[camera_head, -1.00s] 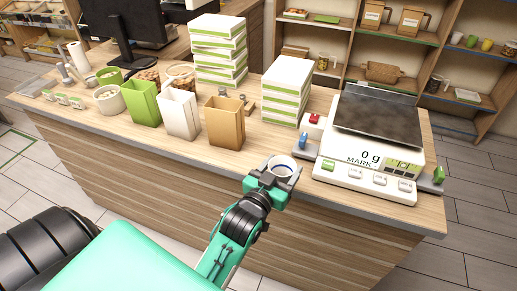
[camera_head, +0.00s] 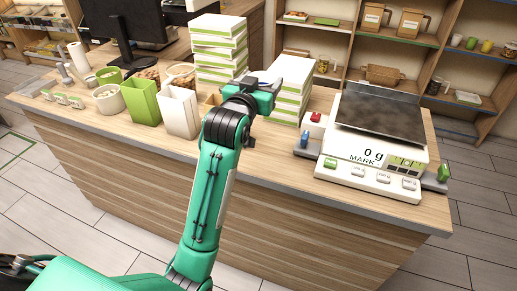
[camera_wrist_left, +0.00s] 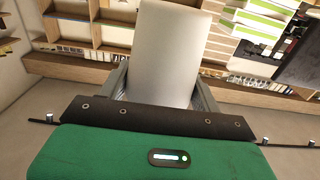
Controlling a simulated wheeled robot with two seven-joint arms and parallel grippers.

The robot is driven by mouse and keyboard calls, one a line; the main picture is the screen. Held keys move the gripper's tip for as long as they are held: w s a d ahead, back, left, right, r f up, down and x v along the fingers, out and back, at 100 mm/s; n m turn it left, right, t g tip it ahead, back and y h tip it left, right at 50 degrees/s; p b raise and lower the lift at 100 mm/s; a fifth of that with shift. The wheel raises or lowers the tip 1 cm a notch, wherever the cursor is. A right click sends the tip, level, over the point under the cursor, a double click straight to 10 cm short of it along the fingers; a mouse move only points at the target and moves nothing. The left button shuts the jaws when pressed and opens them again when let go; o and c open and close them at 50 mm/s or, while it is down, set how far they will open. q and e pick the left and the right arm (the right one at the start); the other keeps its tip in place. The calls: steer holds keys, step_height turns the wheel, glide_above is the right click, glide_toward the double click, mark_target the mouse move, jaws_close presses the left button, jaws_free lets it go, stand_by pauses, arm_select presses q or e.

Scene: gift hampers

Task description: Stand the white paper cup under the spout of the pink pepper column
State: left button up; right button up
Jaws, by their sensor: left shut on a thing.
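My left gripper (camera_head: 264,86) is raised over the counter, in front of the stacks of white and green boxes. It is shut on the white paper cup (camera_wrist_left: 168,50), which fills the middle of the left wrist view between the two fingers. In the head view the cup is mostly hidden by the gripper and blends with the white boxes behind. I cannot make out a pink pepper column or its spout in either view. My right gripper is not in view.
The wooden counter (camera_head: 255,180) holds a scale (camera_head: 375,165) reading 0 g at right, box stacks (camera_head: 218,45) behind, and a green bag (camera_head: 140,100) and white bag (camera_head: 179,108) at left. A tan bag is mostly hidden by my arm. Shelves (camera_head: 400,40) stand behind.

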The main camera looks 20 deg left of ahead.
arm_select(q)
step_height(320, 180, down, 19)
steer(key=shift+f+p, duration=0.1)
steer(key=shift+p, duration=0.9)
steer(key=shift+f, duration=0.3)
steer(key=shift+f, duration=0.1)
steer(key=o, duration=1)
steer(key=shift+s+a, duration=0.1)
steer(key=shift+s, duration=0.2)
steer(key=s+b, duration=0.2)
steer(key=s, duration=0.9)
steer(key=shift+s+a, duration=0.15)
steer(key=shift+s, duration=0.1)
